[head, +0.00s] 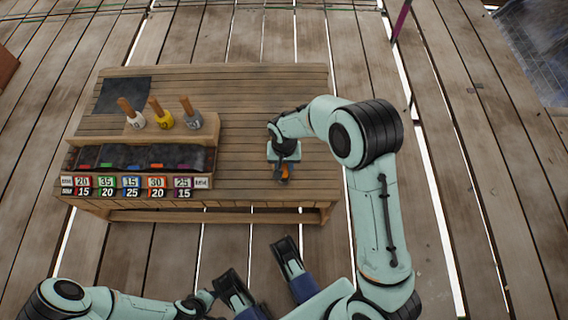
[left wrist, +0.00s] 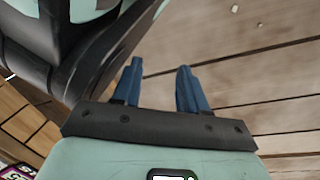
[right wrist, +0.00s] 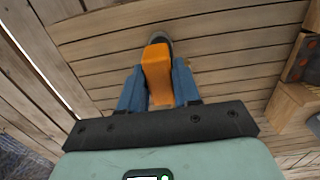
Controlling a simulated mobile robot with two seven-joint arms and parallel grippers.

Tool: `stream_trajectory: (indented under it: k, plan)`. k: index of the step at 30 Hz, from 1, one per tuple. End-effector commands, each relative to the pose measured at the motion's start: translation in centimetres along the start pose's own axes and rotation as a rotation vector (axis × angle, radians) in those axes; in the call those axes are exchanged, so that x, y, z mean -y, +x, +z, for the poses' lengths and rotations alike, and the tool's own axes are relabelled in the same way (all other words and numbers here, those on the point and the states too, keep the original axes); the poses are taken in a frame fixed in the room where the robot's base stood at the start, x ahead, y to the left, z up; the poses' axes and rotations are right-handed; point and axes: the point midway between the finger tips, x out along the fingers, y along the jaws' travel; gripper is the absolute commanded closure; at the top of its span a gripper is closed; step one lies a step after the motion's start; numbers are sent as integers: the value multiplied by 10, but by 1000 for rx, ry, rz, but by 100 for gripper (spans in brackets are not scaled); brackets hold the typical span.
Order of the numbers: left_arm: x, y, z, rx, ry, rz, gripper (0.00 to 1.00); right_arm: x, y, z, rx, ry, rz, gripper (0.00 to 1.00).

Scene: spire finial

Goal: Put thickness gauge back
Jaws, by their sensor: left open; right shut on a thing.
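An orange thing, which I take for the thickness gauge (right wrist: 157,64), is held between the blue fingers of my right gripper (right wrist: 158,84). Its far end looks dark and rounded. In the head view the gauge (head: 285,171) shows as a small orange patch below the right gripper (head: 284,164), over the right part of the slatted bench (head: 245,100). I cannot tell whether it touches the bench. My left gripper (left wrist: 156,88) is open and empty in the left wrist view, away from the bench top and over the plank floor.
On the bench's left stands a wooden rack (head: 72,157) with dark compartments and coloured number labels (head: 130,187). Behind it a block holds three wooden-handled tools (head: 163,118). A dark sheet (head: 122,95) lies at the back left. The bench's back middle is clear.

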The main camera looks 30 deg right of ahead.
Motion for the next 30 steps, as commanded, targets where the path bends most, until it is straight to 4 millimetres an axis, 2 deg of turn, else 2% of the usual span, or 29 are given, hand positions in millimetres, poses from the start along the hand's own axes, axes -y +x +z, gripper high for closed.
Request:
stream_trajectory:
  k: [2, 3, 5, 13, 17, 30]
  plan:
    - [1, 2, 2, 6, -1, -3, 57, 0, 3, 0, 0, 0, 0, 100]
    - [2, 2, 2, 7, -2, -3, 57, 0, 3, 0, 0, 0, 0, 58]
    - [2, 1, 2, 7, -2, -3, 57, 0, 3, 0, 0, 0, 0, 43]
    - [1, 1, 2, 6, -1, -2, 57, 0, 2, 0, 1, 0, 0, 43]
    - [-2, -3, -2, -8, 3, 4, 57, 0, -7, 0, -1, 0, 0, 43]
    - [-40, -44, -44, -163, 43, 74, 57, 0, -96, 0, -2, 1, -2, 43]
